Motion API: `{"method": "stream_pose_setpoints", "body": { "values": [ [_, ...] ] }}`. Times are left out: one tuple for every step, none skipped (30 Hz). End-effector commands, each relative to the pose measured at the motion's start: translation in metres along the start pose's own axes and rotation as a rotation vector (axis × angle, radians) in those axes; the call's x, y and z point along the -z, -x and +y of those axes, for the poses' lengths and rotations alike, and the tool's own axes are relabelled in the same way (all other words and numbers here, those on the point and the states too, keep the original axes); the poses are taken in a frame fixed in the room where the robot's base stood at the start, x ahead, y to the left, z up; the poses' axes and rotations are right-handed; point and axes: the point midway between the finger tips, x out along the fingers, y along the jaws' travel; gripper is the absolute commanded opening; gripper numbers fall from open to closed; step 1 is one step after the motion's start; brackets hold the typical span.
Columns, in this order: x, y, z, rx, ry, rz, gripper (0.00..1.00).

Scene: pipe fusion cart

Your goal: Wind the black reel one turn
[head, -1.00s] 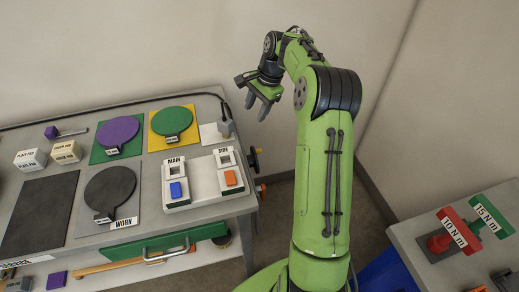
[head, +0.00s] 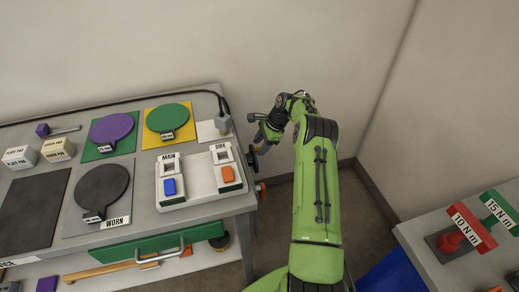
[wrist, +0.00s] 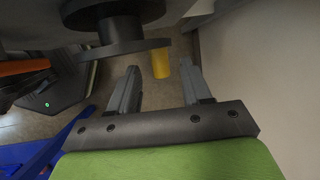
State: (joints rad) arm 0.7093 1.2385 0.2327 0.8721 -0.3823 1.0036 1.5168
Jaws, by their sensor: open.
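The black reel (wrist: 120,35) shows in the wrist view as dark stacked discs at the top, with a yellow handle (wrist: 160,64) beside it. In the head view the reel (head: 252,158) is on the right end of the grey cart, partly hidden by my gripper. My gripper (head: 261,145) is just beside the cart's right edge, near the reel. In the wrist view its two grey fingers (wrist: 157,82) are apart, with the yellow handle showing between and beyond them. I cannot tell that either finger touches it.
An orange knob (head: 262,188) sits below the reel on the cart's end. The white MAIN/SIDE panel (head: 200,190) is close by on the cart top (head: 235,203). A side table (head: 430,270) stands at the right. The floor between is partly free.

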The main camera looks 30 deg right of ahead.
Motion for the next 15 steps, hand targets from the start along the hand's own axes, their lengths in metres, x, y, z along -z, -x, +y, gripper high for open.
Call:
{"method": "stream_pose_setpoints", "body": {
  "values": [
    [0.0006,-0.0076,0.0001,0.0,0.001,0.001,0.49],
    [0.0006,-0.0102,0.0001,0.0,0.0,0.001,0.49],
    [0.0006,-0.0127,0.0,0.0,0.0,0.001,0.49],
    [0.0005,-0.0139,-0.0001,0.0,0.0,0.001,0.49],
    [0.0004,-0.0145,-0.0002,0.001,0.001,0.001,0.49],
    [0.0002,-0.0148,-0.0003,0.001,0.001,0.001,0.49],
    [0.0001,-0.0148,-0.0004,0.001,0.001,0.001,0.49],
    [0.0,-0.0146,-0.0004,0.001,0.001,0.001,0.49],
    [0.0,-0.0144,-0.0005,0.001,0.001,0.001,0.49],
    [0.0,-0.0143,-0.0005,0.001,0.001,0.001,0.49],
    [-0.0001,-0.0142,-0.0005,0.001,0.001,0.001,0.49],
    [-0.0001,-0.0142,-0.0005,0.001,0.001,0.001,0.46],
    [-0.0001,-0.0141,-0.0005,0.001,0.001,0.001,0.41],
    [-0.0001,-0.0141,-0.0004,0.001,0.001,0.001,0.36],
    [-0.0001,-0.0141,-0.0004,0.001,0.001,0.001,0.3]
  ]
}}
